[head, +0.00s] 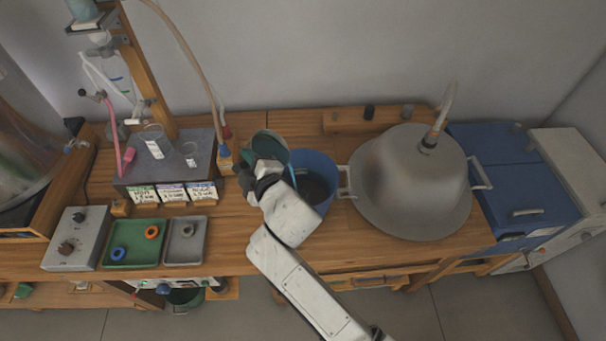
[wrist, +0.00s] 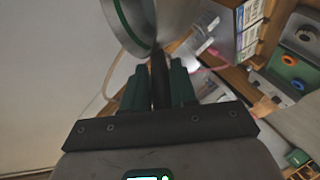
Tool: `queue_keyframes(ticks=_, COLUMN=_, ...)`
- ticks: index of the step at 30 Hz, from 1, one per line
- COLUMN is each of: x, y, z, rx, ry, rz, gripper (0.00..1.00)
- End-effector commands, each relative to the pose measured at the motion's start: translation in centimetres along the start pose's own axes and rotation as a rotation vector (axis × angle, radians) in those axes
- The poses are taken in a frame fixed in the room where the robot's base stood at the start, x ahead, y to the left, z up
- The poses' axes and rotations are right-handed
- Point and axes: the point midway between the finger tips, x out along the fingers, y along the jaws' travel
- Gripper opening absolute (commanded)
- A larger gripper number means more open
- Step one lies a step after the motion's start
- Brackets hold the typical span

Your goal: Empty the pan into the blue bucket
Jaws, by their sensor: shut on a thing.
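My gripper (head: 252,173) is shut on the dark handle (wrist: 159,80) of the pan, which sits between the fingers in the wrist view. The pan (head: 270,146) is held up and strongly tilted, its teal inside showing in the head view. Its grey metal side (wrist: 176,20) fills the top of the wrist view. The blue bucket (head: 316,160) stands on the wooden bench just right of the pan, partly behind my arm. A pale streak runs from the pan's right edge toward the bucket; the bucket's inside looks dark, and its contents are unclear.
A large metal dome (head: 405,175) with side handles stands close right of the bucket. A grey block with labels (head: 172,163) and glassware is left of my gripper. A green tray (head: 135,243), a grey tray (head: 186,240) and a control box (head: 78,238) lie front left.

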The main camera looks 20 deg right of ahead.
Motion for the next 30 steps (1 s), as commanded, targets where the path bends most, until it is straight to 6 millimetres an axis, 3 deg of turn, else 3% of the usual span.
queue_keyframes(ticks=30, x=-0.67, y=-0.08, z=0.87, rx=0.077, ry=0.061, rz=0.056, gripper=0.0)
